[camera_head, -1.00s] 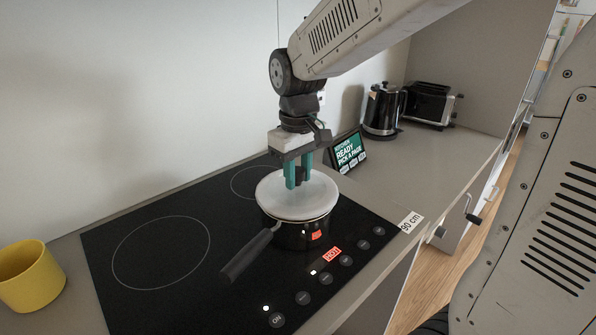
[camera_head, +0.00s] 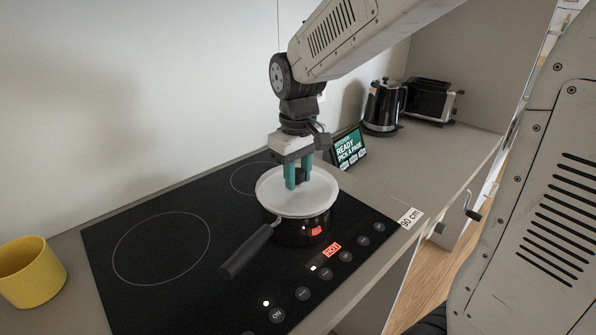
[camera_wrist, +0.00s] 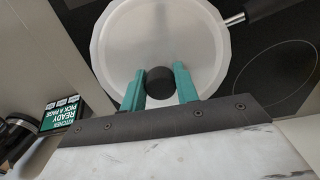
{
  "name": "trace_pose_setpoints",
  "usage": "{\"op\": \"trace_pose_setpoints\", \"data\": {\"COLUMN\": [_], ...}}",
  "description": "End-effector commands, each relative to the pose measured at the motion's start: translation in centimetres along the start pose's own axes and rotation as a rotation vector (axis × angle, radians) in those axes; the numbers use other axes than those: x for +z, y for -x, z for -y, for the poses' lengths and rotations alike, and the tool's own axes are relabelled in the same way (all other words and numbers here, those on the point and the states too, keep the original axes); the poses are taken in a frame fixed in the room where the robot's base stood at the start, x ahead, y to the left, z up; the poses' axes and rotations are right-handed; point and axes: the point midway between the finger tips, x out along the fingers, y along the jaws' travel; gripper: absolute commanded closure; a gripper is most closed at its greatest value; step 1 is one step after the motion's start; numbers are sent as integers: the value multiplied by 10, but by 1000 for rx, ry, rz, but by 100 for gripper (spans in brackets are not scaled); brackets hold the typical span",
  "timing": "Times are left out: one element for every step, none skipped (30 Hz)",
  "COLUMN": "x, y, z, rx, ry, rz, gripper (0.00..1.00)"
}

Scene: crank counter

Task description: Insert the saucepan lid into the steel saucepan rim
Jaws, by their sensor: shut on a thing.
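The white saucepan lid (camera_head: 315,196) lies level at the top of the steel saucepan (camera_head: 290,229) on the cooktop. In the head view the lid covers the pan's mouth; whether it is fully seated in the rim I cannot tell. My gripper (camera_head: 298,184) points straight down with teal fingers on either side of the lid's black knob and is shut on it. In the wrist view the knob (camera_wrist: 160,80) sits between the two fingertips (camera_wrist: 159,84), and the pale lid (camera_wrist: 160,35) fills the area around it. The pan's black handle (camera_head: 247,251) points to the lower left.
A yellow mug (camera_head: 32,275) stands at far left. A tablet (camera_head: 349,149), kettle (camera_head: 384,107) and toaster (camera_head: 431,100) stand behind to the right.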

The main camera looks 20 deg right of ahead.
Motion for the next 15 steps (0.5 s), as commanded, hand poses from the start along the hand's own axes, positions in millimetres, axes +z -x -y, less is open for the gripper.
{"op": "trace_pose_setpoints", "data": {"x": [0, 0, 0, 0, 0, 0, 0, 0, 0, 0, 0, 0, 0, 0, 0], "y": [0, 0, 0, 0, 0, 0, 0, 0, 0, 0, 0, 0, 0, 0, 0], "z": [0, 0, 0, 0, 0, 0, 0, 0, 0, 0, 0, 0, 0, 0, 0], "rx": [0, 0, 0, 0, 0, 0, 0, 0, 0, 0, 0, 0, 0, 0, 0], "ry": [0, 0, 0, 0, 0, 0, 0, 0, 0, 0, 0, 0, 0, 0, 0], "rz": [0, 0, 0, 0, 0, 0, 0, 0, 0, 0, 0, 0, 0, 0, 1], "gripper": [93, 93, 93, 93, 93, 59, 50, 44, 44, 44, 44, 44, 44, 44, 44]}}
